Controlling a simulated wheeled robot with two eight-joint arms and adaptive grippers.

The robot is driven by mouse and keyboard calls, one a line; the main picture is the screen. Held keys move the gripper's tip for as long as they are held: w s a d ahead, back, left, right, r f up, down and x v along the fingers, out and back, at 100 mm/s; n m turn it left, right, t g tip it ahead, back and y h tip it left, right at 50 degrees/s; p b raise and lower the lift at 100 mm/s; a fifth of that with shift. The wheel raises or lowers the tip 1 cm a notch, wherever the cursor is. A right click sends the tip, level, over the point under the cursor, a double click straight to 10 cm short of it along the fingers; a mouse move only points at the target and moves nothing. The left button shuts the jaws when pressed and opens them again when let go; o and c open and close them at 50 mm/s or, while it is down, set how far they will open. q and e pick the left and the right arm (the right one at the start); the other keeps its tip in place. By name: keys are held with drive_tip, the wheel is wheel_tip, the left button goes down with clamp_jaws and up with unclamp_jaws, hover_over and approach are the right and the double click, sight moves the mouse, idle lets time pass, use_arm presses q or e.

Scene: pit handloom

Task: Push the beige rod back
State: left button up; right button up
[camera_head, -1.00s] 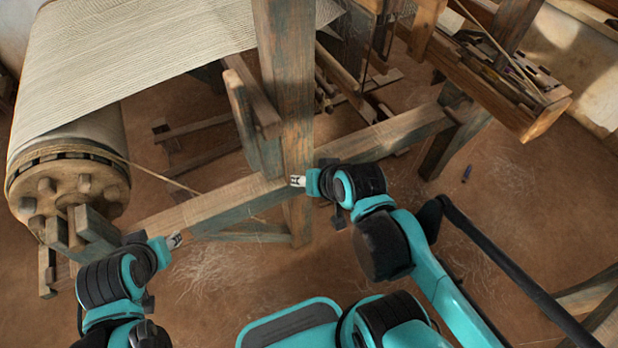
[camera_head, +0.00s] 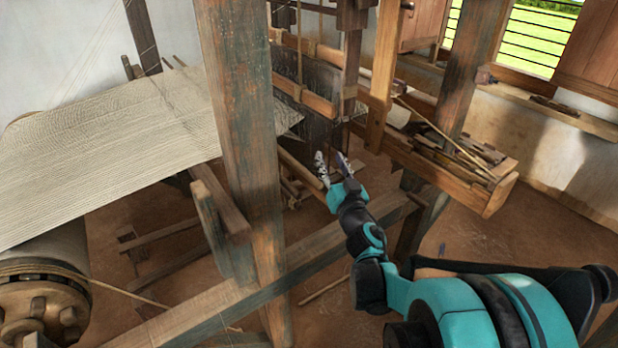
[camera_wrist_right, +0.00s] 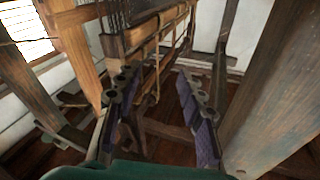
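A light wooden beater bar (camera_head: 318,104) runs below the dark reed of the loom. Its end also shows in the right wrist view (camera_wrist_right: 143,33), just beyond my fingers. A paler bar (camera_head: 299,169) slants lower down, left of my gripper. Which of these is the beige rod I cannot tell for certain. I see no clear contact with either bar. My left gripper is out of view.
A thick wooden post (camera_head: 240,130) stands left of my right arm. A long low beam (camera_head: 330,248) crosses under the arm. A wooden box with tools (camera_head: 437,172) hangs to the right. The woven cloth (camera_head: 110,140) spreads at the left.

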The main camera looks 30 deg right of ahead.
sight(309, 173)
drive_tip(key=f+n+y, duration=0.1)
drive_tip(key=f+y, duration=0.1)
drive_tip(key=f, duration=0.1)
drive_tip(key=w+f+n+y, duration=0.1)
drive_tip(key=f+n+y, duration=0.1)
drive_tip(key=f, duration=0.1)
drive_tip(key=a+f+n+y, duration=0.1)
drive_tip(key=f+y, duration=0.2)
drive_tip(key=shift+w+f+g, duration=0.2)
drive_tip(key=shift+f+g, duration=0.2)
drive_tip(key=w, duration=0.2)
drive_tip(key=w+b, duration=0.1)
drive_tip(key=w, duration=0.4)
drive_tip(key=shift+a, duration=0.3)
drive_tip(key=shift+r, duration=0.1)
clamp_jaws()
drive_tip(key=shift+a, duration=0.1)
